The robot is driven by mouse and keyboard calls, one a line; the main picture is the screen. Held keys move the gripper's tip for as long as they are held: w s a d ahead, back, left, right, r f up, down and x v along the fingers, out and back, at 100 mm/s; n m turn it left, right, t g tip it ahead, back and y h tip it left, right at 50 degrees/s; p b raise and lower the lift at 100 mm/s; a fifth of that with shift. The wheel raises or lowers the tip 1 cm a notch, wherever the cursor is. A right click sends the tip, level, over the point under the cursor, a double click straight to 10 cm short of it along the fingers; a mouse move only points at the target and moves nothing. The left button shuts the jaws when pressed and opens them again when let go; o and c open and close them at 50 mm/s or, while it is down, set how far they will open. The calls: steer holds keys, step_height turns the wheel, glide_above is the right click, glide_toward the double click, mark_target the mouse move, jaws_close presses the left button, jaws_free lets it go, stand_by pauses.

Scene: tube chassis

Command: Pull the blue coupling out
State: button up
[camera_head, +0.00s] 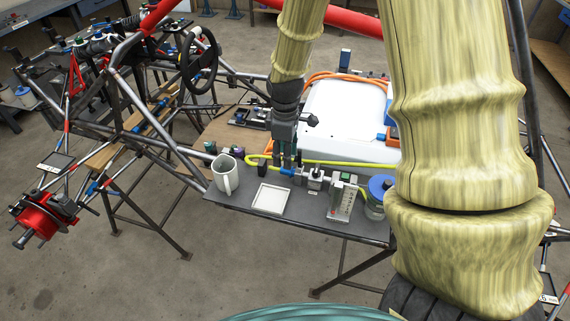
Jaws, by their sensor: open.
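A small blue coupling (288,171) shows near the front middle of the dark bench, in line with a small silver fitting (315,177) on its right and beside a yellow hose (263,156). My gripper (285,162) points down from above, with its fingertips at the coupling. The fingers are open and partly cover the coupling's left part. I cannot tell whether they touch it.
A white mug (226,176) stands left, and a square white tray (272,198) lies in front. A meter-like device (341,199) and a blue-lidded jar (376,206) stand right. A white case (343,112) is behind. Chassis tubes (135,92) fill the left.

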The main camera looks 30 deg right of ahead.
mark_target(288, 171)
steer(key=shift+w+f, duration=0.35)
steer(key=shift+f, duration=0.3)
steer(key=shift+s+f, duration=0.1)
steer(key=shift+f, duration=0.25)
steer(key=shift+s+f+p, duration=0.45)
steer(key=shift+s+f, duration=0.05)
steer(key=shift+s, duration=0.05)
steer(key=shift+f, duration=0.35)
steer(key=shift+w+f, duration=0.35)
steer(key=shift+f, duration=0.45)
steer(key=shift+s+r, duration=0.1)
steer(key=shift+s, duration=0.15)
steer(key=shift+w, duration=0.2)
steer(key=c, duration=0.4)
jaws_close()
